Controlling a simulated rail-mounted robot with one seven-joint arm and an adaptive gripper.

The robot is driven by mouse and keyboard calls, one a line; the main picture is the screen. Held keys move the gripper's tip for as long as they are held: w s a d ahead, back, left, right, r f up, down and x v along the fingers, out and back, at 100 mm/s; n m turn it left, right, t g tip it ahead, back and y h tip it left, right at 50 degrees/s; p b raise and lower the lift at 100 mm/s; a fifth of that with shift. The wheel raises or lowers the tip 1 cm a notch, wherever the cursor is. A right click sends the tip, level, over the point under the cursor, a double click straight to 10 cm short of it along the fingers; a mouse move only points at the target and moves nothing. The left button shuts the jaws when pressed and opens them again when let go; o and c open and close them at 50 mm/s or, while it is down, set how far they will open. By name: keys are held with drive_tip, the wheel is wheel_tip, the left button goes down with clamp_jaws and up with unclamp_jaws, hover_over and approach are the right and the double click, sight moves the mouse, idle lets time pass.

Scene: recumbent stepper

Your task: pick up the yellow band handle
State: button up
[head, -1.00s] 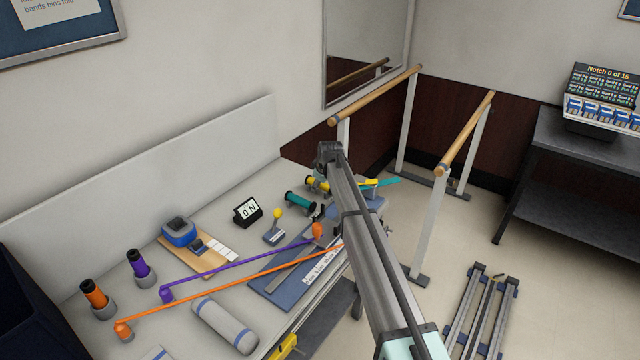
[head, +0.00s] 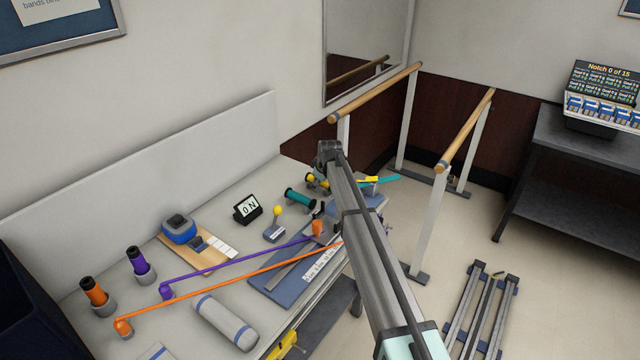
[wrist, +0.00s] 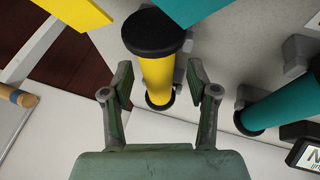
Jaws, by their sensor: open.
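The yellow band handle (wrist: 158,75) is a yellow cylinder with a black end cap, between the two fingers of my gripper (wrist: 160,78) in the wrist view. My gripper is open, with a visible gap to the handle on each side. In the head view, the yellow handle (head: 316,181) is small and partly hidden by my arm. My gripper is hidden there behind the arm.
A teal handle (wrist: 267,112) lies close to the right in the wrist view, next to grey holders (wrist: 251,95). Yellow (wrist: 78,12) and teal (wrist: 200,10) bands cross the top. Orange (head: 230,284) and purple (head: 240,262) bands stretch over the table (head: 150,340).

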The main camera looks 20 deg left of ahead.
clamp_jaws()
